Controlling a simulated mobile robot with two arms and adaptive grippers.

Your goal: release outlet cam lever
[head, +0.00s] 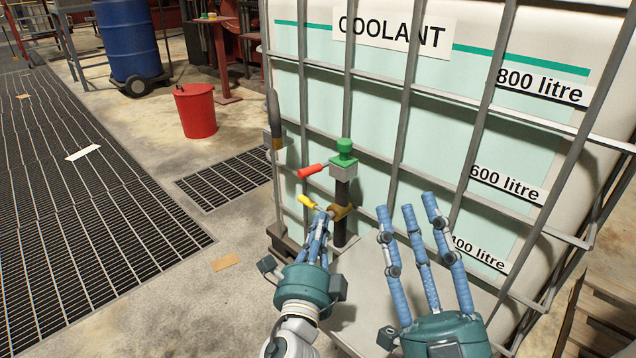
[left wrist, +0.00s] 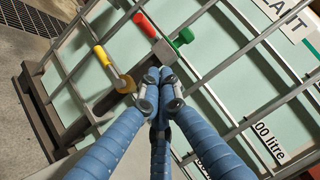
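A dark upright pipe (head: 341,215) with a green cap (head: 344,147) stands at the coolant tank's front. A red-handled lever (head: 311,171) sticks out left near its top. Lower down, a yellow-handled lever (head: 308,201) sticks out left from a brass-coloured collar (head: 342,211). In the left wrist view, the yellow lever (left wrist: 102,57) and red lever (left wrist: 144,24) are clear of the fingers. My left gripper (head: 322,218) is beside the collar, fingertips together, with nothing visible between them. Contact cannot be told. My right gripper (head: 406,205) is open and empty, to the right of the pipe.
The caged coolant tank (head: 450,130) fills the right side, its grey bars close to both hands. A grey upright bar with a dark handle (head: 274,120) stands left of the pipe. A red bucket (head: 195,110) and blue drum (head: 128,38) are farther back. The left floor is open.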

